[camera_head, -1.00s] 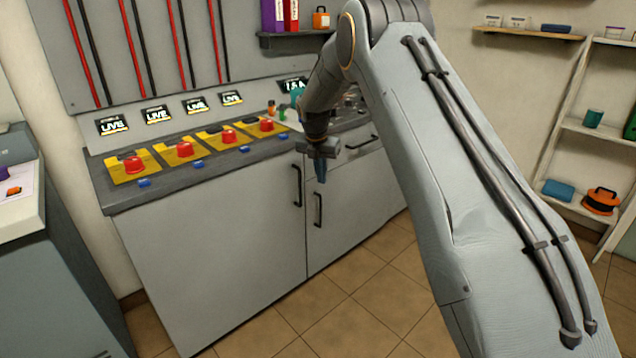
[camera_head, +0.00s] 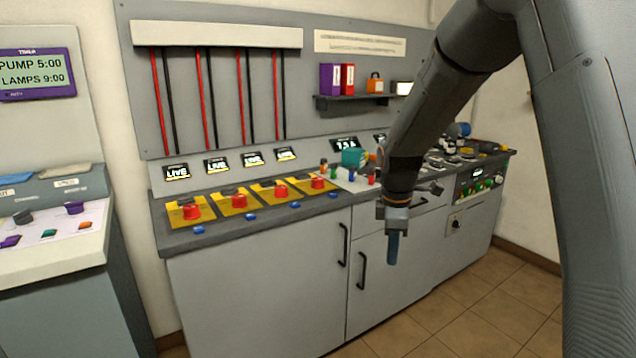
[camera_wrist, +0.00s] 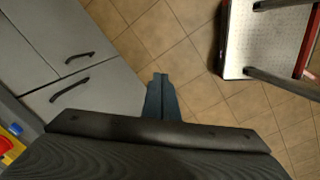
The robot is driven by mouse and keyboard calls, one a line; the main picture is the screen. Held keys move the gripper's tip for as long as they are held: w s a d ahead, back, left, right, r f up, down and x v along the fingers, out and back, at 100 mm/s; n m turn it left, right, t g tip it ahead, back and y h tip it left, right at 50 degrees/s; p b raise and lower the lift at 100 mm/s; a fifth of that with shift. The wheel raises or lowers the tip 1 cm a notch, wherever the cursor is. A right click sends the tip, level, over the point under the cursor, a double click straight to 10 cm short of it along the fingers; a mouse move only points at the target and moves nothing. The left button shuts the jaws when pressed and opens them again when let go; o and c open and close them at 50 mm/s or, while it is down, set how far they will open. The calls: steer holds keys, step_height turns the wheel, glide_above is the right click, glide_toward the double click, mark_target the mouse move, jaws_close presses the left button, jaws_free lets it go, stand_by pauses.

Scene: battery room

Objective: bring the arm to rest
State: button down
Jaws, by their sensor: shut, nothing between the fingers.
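My gripper (camera_head: 392,250) hangs pointing down in front of the grey cabinet (camera_head: 265,285), below the level of the worktop edge. Its blue fingers are together with nothing between them. In the wrist view the shut fingers (camera_wrist: 163,98) are seen over the tiled floor (camera_wrist: 190,65), beside the cabinet doors at the left. My arm comes in from the upper right of the head view and hides part of the worktop and the wall behind it.
Red knobs on yellow plates (camera_head: 234,201) line the worktop under several "LIVE" displays. A console (camera_head: 60,255) stands at the left. A step with a pale tread and red frame (camera_wrist: 262,40) stands on the floor. Floor is open in front of the cabinet.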

steer(key=s+m+g+p, duration=0.1)
steer(key=s+m, duration=1.4)
steer(key=s, duration=1.2)
steer(key=shift+d+f+y, duration=0.3)
steer(key=shift+d+f, duration=0.05)
steer(key=shift+d, duration=0.1)
